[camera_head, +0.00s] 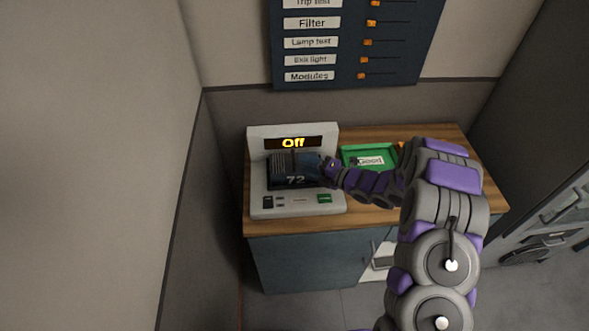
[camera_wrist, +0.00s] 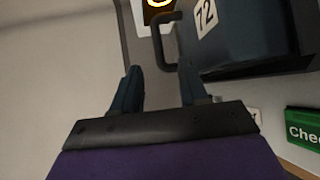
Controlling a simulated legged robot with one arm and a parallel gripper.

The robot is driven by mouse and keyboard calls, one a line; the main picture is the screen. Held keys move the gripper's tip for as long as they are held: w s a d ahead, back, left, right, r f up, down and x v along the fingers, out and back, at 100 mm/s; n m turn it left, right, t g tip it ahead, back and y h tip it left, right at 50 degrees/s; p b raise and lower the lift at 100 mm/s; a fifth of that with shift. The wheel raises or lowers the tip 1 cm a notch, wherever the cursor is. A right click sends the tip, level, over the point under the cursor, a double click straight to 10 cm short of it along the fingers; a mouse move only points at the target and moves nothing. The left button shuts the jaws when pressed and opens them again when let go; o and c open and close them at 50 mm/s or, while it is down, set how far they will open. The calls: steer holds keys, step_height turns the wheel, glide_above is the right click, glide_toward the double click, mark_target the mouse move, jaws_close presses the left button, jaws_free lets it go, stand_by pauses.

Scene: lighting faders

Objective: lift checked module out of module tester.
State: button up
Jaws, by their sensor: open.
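The module tester (camera_head: 256,190) is a pale box on the wooden counter, with a lit display reading "Off". The dark module (camera_head: 295,182), marked 72, sits in the tester. In the wrist view the module (camera_wrist: 245,55) fills the upper right, and its dark handle (camera_wrist: 158,45) stands out from its side. My gripper (camera_head: 326,166) is at the module's right side in the head view. In the wrist view my gripper (camera_wrist: 160,82) is open and empty, with the handle just beyond the fingertips. The right finger overlaps the module's edge; I cannot tell if they touch.
A green tray (camera_head: 352,152) labelled "Good" stands right of the tester, partly behind my arm. A green "Check" button (camera_wrist: 305,127) is at the wrist view's right edge. A dark wall panel (camera_head: 400,75) with labelled sliders hangs above. A wall is close on the left.

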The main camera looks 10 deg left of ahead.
mark_target(297, 167)
steer(key=shift+w+b+x, duration=0.2)
steer(key=shift+x, duration=1.2)
steer(key=shift+w+b+x, duration=0.2)
steer(key=shift+w+x, duration=0.05)
steer(key=shift+x, duration=1.15)
steer(key=shift+d, duration=0.25)
steer(key=shift+c, duration=0.3)
jaws_close()
steer(key=shift+s+f, duration=0.1)
steer(key=shift+f, duration=0.05)
